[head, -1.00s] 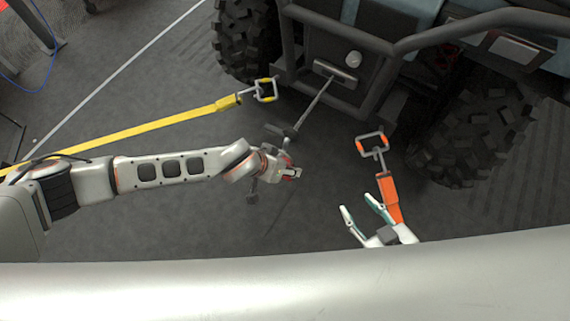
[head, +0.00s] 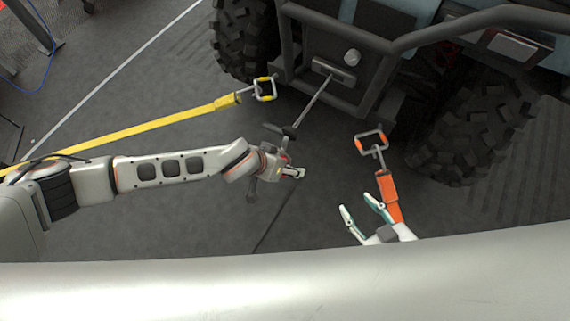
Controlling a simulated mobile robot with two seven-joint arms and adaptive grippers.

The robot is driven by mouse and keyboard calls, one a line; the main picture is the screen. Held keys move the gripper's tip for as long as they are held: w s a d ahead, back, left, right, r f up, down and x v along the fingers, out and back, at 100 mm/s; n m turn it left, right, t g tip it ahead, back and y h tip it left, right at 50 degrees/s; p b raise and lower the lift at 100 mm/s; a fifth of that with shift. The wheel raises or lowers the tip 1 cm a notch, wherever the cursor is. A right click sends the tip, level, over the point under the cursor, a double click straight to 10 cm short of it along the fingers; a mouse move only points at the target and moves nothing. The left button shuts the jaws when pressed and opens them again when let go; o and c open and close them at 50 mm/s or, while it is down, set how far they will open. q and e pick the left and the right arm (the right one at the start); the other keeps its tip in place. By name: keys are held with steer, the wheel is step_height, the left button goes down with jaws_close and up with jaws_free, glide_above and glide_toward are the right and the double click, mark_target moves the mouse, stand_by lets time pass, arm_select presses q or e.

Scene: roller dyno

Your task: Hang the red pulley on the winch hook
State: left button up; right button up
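The winch cable (head: 313,104) runs down from the fairlead on the vehicle's front to a dark piece beside my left gripper (head: 287,172). The winch hook at its end is too small and crowded to make out. A small red patch, perhaps the red pulley (head: 284,158), shows at the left gripper, partly hidden by it. I cannot tell whether the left fingers are shut on it. My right gripper (head: 360,212), with pale and teal fingers, is open and empty at the lower right, away from the cable.
A yellow strap (head: 130,130) with a shackle-like end crosses the floor at left. An orange strap (head: 388,190) with a metal end lies by the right gripper. The vehicle's bumper (head: 440,30) and tyres (head: 480,125) stand behind. Floor between the grippers is clear.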

arm_select(q)
steer(key=shift+s+a+f, duration=0.1)
steer(key=shift+f, duration=0.1)
steer(key=shift+a+r, duration=0.2)
steer(key=shift+r, duration=0.25)
steer(key=v, duration=1.1)
steer(key=shift+r, duration=0.15)
steer(key=shift+d, duration=0.1)
